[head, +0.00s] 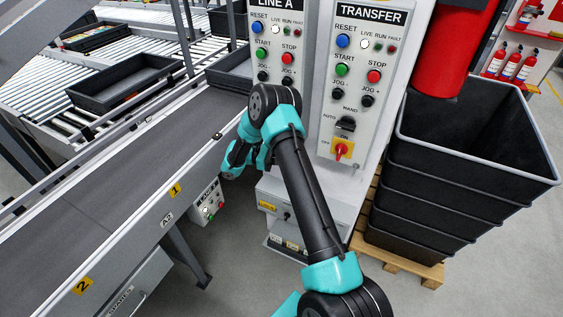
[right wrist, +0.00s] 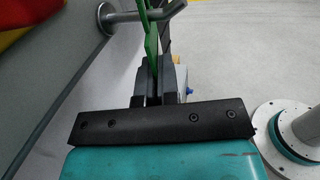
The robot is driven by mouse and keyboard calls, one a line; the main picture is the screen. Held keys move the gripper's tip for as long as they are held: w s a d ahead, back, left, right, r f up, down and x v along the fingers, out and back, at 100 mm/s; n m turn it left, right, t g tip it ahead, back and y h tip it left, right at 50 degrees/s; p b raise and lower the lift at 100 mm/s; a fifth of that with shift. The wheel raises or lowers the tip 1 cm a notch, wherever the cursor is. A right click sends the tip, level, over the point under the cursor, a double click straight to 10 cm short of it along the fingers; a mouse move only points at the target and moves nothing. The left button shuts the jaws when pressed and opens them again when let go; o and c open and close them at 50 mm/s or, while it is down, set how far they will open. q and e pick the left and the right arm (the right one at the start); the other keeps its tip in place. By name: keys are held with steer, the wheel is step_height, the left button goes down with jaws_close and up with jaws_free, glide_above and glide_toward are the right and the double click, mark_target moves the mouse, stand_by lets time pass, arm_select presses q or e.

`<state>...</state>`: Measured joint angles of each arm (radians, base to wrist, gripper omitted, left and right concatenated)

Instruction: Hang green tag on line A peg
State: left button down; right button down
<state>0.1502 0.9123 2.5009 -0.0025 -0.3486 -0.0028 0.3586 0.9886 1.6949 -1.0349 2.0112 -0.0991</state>
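In the right wrist view a green tag (right wrist: 151,42) stands upright between the fingers of my right gripper (right wrist: 152,75), which is shut on it. A metal peg (right wrist: 122,17) sticks out from a round base on a grey wall and crosses the tag's upper part. I cannot tell whether the peg passes through the tag or only beside it. In the head view my right arm reaches up in front of the LINE A panel (head: 274,40) and its gripper is hidden. The peg and tag do not show there. My left gripper is not in view.
The TRANSFER panel (head: 325,100) stands right of LINE A. Stacked black crates (head: 480,155) sit on a pallet (head: 430,272) at right, below a red object (head: 440,50). A conveyor (head: 95,165) runs along the left. A red and yellow thing (right wrist: 25,18) is near the peg.

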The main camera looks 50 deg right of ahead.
steer(key=shift+d+f, duration=0.25)
steer(key=shift+f, duration=0.05)
steer(key=shift+w, duration=0.1)
stand_by(0.4)
steer(key=c, duration=1.3)
jaws_free()
